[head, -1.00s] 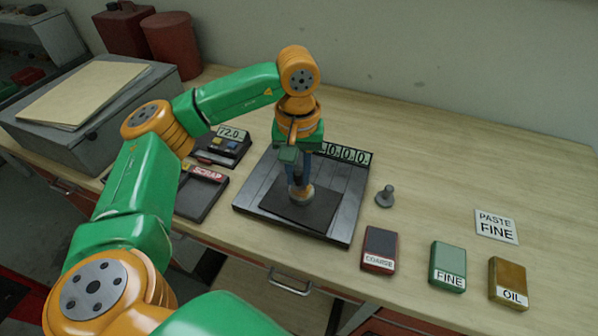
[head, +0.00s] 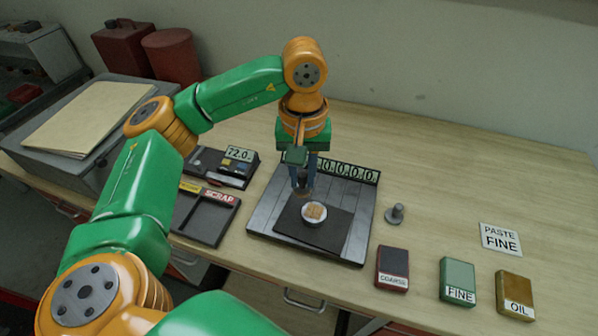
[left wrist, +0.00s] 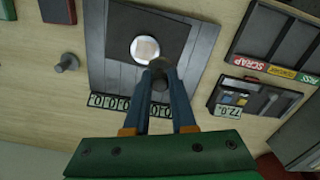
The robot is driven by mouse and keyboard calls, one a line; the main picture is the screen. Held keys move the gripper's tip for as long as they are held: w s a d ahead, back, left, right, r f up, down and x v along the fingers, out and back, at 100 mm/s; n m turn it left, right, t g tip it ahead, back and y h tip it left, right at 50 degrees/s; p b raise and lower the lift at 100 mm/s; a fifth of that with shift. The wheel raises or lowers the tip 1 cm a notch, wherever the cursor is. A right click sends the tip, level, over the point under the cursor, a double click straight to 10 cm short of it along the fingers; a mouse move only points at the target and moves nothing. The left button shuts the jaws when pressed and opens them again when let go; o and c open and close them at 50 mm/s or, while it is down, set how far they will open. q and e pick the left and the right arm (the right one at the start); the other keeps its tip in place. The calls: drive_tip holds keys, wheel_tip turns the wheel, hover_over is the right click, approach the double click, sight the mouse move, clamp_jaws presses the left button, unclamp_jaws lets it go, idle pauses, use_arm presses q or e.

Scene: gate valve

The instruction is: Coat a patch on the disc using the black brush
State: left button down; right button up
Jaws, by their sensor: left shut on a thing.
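The disc (head: 314,213) is a small pale round piece with a tan patch on its face. It lies on a dark square pad, and it also shows in the left wrist view (left wrist: 145,50). My left gripper (head: 304,188) points down just behind the disc. It is shut on a small dark brownish thing (left wrist: 160,68), whose end is near the disc's edge in the wrist view. It is too small and blurred to tell if this is the black brush, or if it touches the disc. My right gripper is not in view.
The pad lies on a grey slatted plate (head: 264,216) with a number strip behind. Blocks marked COARSE (head: 392,268), FINE (head: 458,280) and OIL (head: 515,294), a grey knob (head: 396,213) and a PASTE FINE card (head: 500,239) stand right. A SCRAP tray (head: 205,217) lies left.

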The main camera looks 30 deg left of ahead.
use_arm(q)
drive_tip(key=shift+a+r+p, duration=0.2)
drive_tip(key=shift+r+p, duration=0.3)
drive_tip(key=shift+r, duration=0.5)
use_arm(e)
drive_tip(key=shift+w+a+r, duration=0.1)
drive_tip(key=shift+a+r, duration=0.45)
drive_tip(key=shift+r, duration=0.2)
use_arm(q)
drive_tip(key=shift+d, duration=0.15)
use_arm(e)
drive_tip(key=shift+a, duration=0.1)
